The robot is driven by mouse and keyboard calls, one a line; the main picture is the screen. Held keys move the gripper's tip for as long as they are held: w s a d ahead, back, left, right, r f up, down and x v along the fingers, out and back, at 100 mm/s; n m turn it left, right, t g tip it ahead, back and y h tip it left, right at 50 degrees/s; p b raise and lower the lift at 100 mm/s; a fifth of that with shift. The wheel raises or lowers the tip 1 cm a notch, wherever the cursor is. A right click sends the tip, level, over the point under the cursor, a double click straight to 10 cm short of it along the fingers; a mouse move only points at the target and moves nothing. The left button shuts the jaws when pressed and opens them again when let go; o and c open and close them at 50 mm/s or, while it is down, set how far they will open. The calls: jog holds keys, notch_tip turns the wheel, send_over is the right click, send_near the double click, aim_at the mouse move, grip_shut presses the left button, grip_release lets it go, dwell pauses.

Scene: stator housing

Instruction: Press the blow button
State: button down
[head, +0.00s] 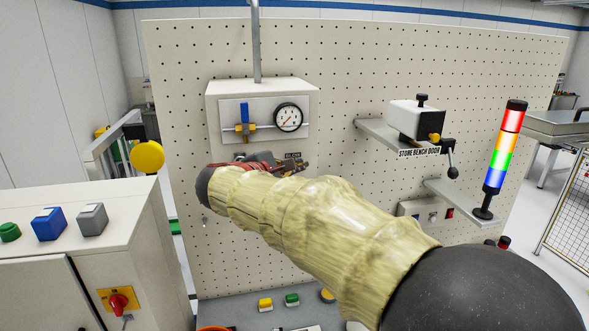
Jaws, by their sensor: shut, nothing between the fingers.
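A white box (213,110) on the pegboard carries a panel with a round gauge (288,117) and a blue-handled valve (245,113). The blow button itself does not show; my arm and gripper cover the area under the label. My gripper (302,165) is shut and empty, with its tips at the lower right of the box, just below the label in the picture. I cannot tell whether it touches the box.
To the right, a shelf (380,133) holds a white device with a crank. A lit signal tower (503,155) stands on a lower bracket. A white cabinet (130,230) with several buttons is at the left. Small yellow and green blocks (291,299) lie on the bench below.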

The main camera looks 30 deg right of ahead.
jog(key=shift+s+a, duration=0.15)
jog(key=shift+s, duration=0.45)
jog(key=s+a+b, duration=0.1)
jog(key=s+b, duration=0.1)
jog(key=s, duration=0.3)
jog(key=shift+s+a+b, duration=0.3)
jog(key=shift+s+b, duration=0.1)
dwell(0.6)
